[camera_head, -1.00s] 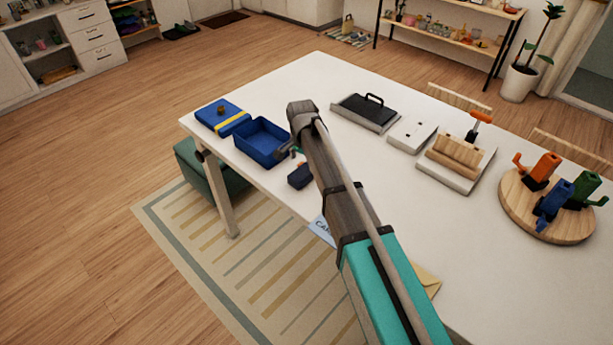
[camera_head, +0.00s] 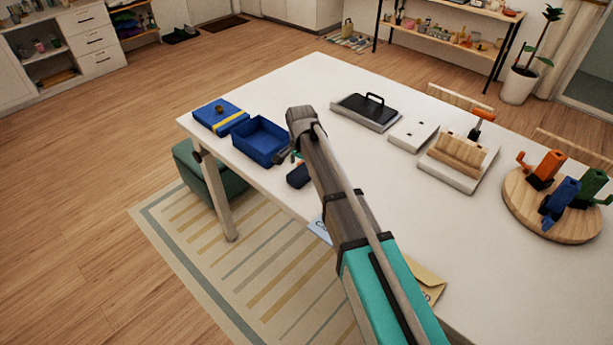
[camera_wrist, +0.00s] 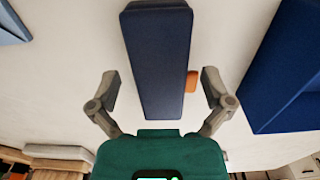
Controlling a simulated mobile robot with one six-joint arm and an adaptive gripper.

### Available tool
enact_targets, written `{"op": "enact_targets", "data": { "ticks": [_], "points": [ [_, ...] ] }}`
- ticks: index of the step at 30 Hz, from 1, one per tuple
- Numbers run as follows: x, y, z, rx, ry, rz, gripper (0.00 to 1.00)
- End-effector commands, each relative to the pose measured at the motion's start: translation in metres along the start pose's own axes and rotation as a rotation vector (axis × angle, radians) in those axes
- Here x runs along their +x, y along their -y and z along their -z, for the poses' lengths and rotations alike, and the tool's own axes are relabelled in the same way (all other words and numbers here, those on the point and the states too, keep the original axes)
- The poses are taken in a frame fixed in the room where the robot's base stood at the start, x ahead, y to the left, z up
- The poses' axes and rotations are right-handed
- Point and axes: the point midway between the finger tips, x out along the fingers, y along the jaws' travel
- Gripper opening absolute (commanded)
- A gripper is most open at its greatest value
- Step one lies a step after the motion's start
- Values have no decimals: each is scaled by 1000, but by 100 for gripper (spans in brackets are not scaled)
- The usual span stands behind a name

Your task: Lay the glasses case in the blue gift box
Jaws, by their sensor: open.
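The dark blue glasses case (camera_wrist: 158,60) lies on the white table, between the spread fingers of my gripper (camera_wrist: 160,88) in the wrist view. Both fingers are apart from its sides, and my gripper is open and empty. In the head view the case (camera_head: 298,176) shows partly beside my arm, which hides the rest of it. The open blue gift box (camera_head: 261,141) stands near the table's left edge and looks empty. It also shows at the right of the wrist view (camera_wrist: 290,75). My gripper (camera_head: 288,157) is mostly hidden behind my arm.
A blue lid with a yellow band (camera_head: 221,117) lies left of the box. A small orange-brown thing (camera_wrist: 192,81) lies beside the case. A tan envelope (camera_head: 428,284) lies near the front.

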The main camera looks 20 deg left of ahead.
Motion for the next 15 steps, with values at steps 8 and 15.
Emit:
{"op": "enact_targets", "data": {
  "ticks": [8,15],
  "points": [
    [19,0,0,-1,0,0,100],
    [20,0,-1,-1,0,0,100]
  ]
}}
